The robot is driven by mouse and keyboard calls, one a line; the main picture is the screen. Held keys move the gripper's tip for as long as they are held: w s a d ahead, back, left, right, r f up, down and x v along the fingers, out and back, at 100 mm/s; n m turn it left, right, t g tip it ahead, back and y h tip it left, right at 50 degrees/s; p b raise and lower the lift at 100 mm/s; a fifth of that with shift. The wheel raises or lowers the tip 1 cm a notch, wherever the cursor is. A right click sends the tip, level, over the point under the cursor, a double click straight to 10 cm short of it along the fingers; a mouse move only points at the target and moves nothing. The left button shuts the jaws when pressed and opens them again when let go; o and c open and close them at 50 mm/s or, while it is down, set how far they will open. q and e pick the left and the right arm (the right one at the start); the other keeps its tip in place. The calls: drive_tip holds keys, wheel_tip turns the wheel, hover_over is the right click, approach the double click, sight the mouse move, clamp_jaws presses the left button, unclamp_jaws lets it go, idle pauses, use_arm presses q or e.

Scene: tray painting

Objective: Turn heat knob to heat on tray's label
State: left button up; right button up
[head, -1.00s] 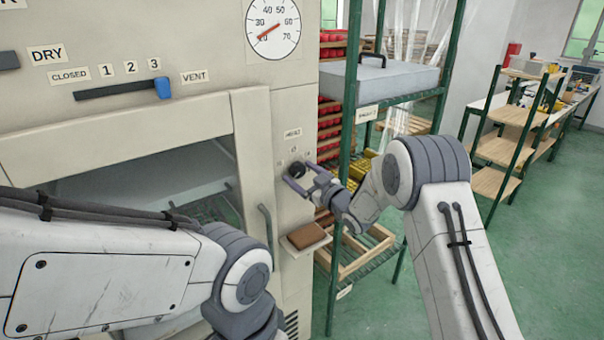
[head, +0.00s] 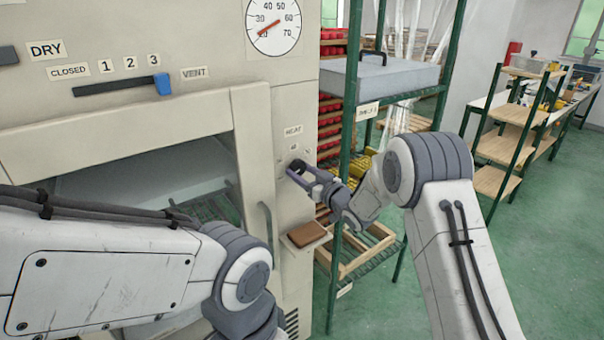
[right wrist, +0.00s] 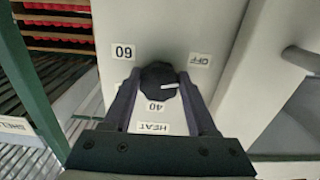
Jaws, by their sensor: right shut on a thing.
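The dark round heat knob (head: 296,166) sits on the right front of the beige cabinet, under a HEAT label (head: 293,131). My right gripper (right wrist: 160,88) is shut on the knob, one finger on each side. In the right wrist view the knob (right wrist: 158,78) has a white pointer mark aimed right, between the OFF label (right wrist: 200,60) and the 40 label (right wrist: 155,106). The 60 label (right wrist: 123,52) is at the other side. No tray label with a heat is readable in these frames. My left gripper is not in view; only my left arm shows.
A blue vent slider (head: 163,84) stands by 3 on the cabinet. A round dial (head: 273,26) is above. A small shelf with a brown block (head: 306,234) sits below the knob. A green rack (head: 352,120) stands close right of my gripper.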

drive_tip(key=m, duration=0.4)
drive_tip(key=shift+s+a+m, duration=0.1)
drive_tip(key=shift+m, duration=0.2)
drive_tip(key=m+p, duration=0.1)
drive_tip(key=m, duration=0.4)
drive_tip(key=shift+a+r, duration=0.1)
drive_tip(key=shift+r, duration=0.05)
drive_tip(key=m+p, duration=0.1)
drive_tip(key=m, duration=0.4)
drive_tip(key=shift+s+r+m+p, duration=0.1)
drive_tip(key=shift+r+m+p, duration=0.05)
drive_tip(key=shift+m+p, duration=0.2)
drive_tip(key=m+p, duration=0.1)
drive_tip(key=m, duration=0.4)
drive_tip(key=shift+m+p, duration=0.3)
drive_tip(key=shift+m, duration=0.05)
drive_tip(key=o, duration=1.4)
drive_tip(key=shift+c, duration=0.2)
